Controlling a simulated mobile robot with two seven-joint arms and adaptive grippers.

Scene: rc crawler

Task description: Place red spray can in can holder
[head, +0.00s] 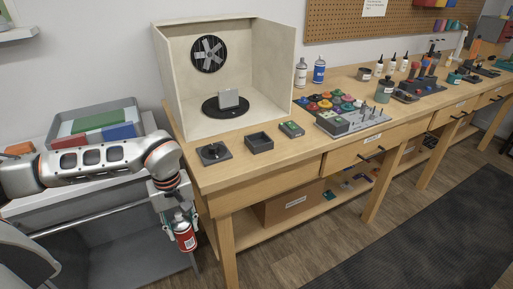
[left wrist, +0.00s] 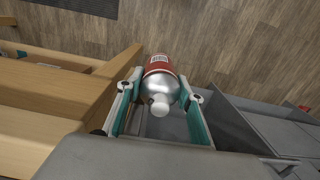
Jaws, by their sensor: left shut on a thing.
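My left gripper (head: 180,219) is shut on the red spray can (head: 185,239), which hangs in front of the workbench's left end, below the tabletop. In the left wrist view the red spray can (left wrist: 158,63) shows its silver shoulder and pale cap between the two fingers of my left gripper (left wrist: 160,92). An open dark square box (head: 259,143) stands on the near left part of the bench; it may be the can holder, but its label is not readable. My right gripper is not in view.
The wooden bench (head: 230,176) carries an open-fronted booth (head: 272,70) with a fan and turntable. A black square plate (head: 213,153) and a small green-topped box (head: 291,129) flank the dark box. Two spray cans (head: 319,71) stand behind. A grey cart with a tray (head: 140,117) is at left.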

